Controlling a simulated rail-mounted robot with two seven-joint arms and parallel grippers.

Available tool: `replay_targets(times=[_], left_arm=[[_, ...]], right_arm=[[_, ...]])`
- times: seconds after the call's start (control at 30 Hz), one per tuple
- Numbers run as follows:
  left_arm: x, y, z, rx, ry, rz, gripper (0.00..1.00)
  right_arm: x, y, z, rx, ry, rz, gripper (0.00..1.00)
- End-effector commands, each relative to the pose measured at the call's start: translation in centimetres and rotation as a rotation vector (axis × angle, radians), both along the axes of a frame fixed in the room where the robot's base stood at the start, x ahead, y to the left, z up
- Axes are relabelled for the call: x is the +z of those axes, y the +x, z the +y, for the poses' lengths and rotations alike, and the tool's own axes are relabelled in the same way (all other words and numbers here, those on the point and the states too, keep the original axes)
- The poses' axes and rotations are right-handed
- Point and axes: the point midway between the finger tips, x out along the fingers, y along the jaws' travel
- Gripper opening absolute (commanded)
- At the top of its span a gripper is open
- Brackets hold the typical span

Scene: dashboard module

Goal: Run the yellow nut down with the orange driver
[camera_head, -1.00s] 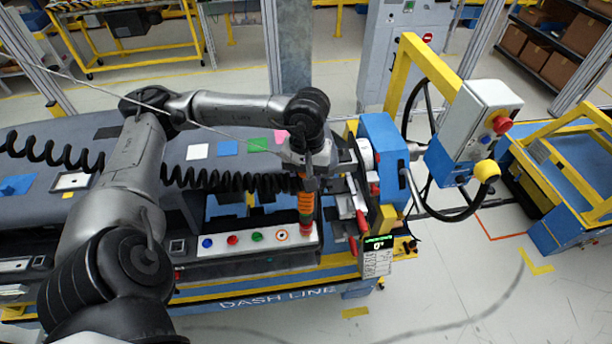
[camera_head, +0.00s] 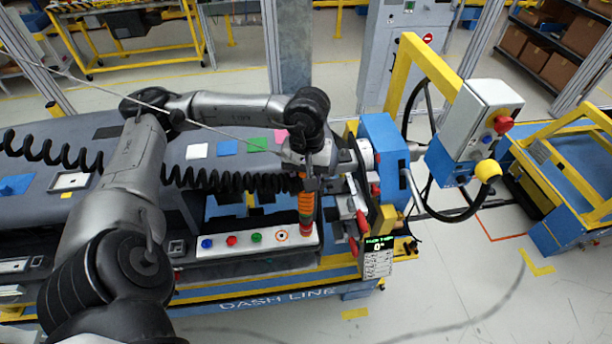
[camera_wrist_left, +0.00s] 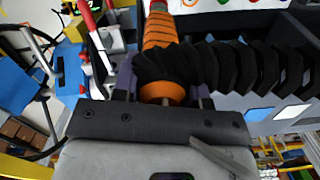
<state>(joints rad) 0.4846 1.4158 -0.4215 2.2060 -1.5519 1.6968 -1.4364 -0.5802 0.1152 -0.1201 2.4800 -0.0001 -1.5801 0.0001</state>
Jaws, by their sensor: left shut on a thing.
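My left gripper (camera_head: 308,180) is shut on the orange driver (camera_head: 306,205), which is upright with its tip pointing down at the right end of the white strip (camera_head: 215,250). In the left wrist view, the driver's orange ribbed body (camera_wrist_left: 160,32) stands between the fingers, with a black coiled cable at its top. The strip carries blue, red, green and orange-ringed spots. I cannot make out the yellow nut; the spot under the driver's tip is hidden. My right gripper is not in view.
A blue fixture unit with red handles (camera_head: 384,150) stands close to the right of the driver. A small display (camera_head: 379,243) reads 0. A black coiled cable (camera_head: 225,181) runs left over the dark dashboard. Open floor lies at lower right.

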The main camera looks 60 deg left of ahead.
Motion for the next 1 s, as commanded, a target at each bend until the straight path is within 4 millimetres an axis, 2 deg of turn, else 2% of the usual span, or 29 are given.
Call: replay_targets(times=[1.0], left_arm=[[-0.23, 0.04, 0.01, 0.001, 0.0, -0.001, 0.0]], right_arm=[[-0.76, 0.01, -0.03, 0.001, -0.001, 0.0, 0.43]])
